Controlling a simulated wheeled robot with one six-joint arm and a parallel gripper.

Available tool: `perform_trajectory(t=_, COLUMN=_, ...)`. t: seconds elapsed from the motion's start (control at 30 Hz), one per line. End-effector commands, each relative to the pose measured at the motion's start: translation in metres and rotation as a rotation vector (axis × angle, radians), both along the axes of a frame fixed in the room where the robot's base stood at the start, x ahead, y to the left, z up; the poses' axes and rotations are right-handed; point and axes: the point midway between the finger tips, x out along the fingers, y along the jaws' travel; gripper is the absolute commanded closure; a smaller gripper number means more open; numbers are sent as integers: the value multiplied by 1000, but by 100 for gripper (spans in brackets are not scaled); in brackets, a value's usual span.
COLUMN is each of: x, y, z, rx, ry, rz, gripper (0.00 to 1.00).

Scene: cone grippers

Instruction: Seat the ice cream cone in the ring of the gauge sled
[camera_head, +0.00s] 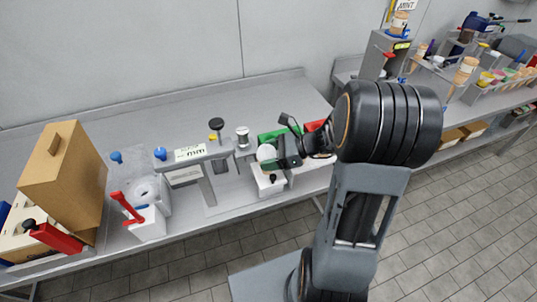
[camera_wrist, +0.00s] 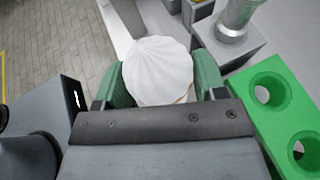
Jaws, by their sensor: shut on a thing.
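The ice cream cone shows its white swirled top (camera_wrist: 157,68) in the wrist view, between the two green fingers of my gripper (camera_wrist: 160,88). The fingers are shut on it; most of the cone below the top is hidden. In the head view the white top (camera_head: 265,153) shows at the left of my gripper (camera_head: 281,157), above a small white block with a black knob (camera_head: 268,181). This block may be the gauge sled. I cannot make out its ring, or whether the cone touches it.
A grey gauge frame with an "mm" sign (camera_head: 190,153) stands left of my gripper. A green block with two holes (camera_wrist: 280,100) lies to the right in the wrist view, near a metal cylinder (camera_wrist: 236,16). A tan box (camera_head: 64,180) stands far left.

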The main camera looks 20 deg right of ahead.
Motion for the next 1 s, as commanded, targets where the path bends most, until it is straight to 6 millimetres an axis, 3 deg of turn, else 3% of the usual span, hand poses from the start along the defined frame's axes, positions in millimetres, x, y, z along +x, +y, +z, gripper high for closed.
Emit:
perform_trajectory(t=0.03, x=0, y=0, z=-2, rx=0, ry=0, rz=0, gripper=49)
perform_trajectory(t=0.07, x=0, y=0, z=-1, rx=0, ry=0, rz=0, gripper=34)
perform_trajectory(t=0.37, x=0, y=0, z=-1, rx=0, ry=0, rz=0, gripper=6)
perform_trajectory(t=0.67, x=-1, y=-4, z=0, rx=0, ry=-1, rz=-2, gripper=6)
perform_trajectory(t=1.0, x=-20, y=-55, z=22, rx=-2, ry=-2, rz=-6, gripper=6)
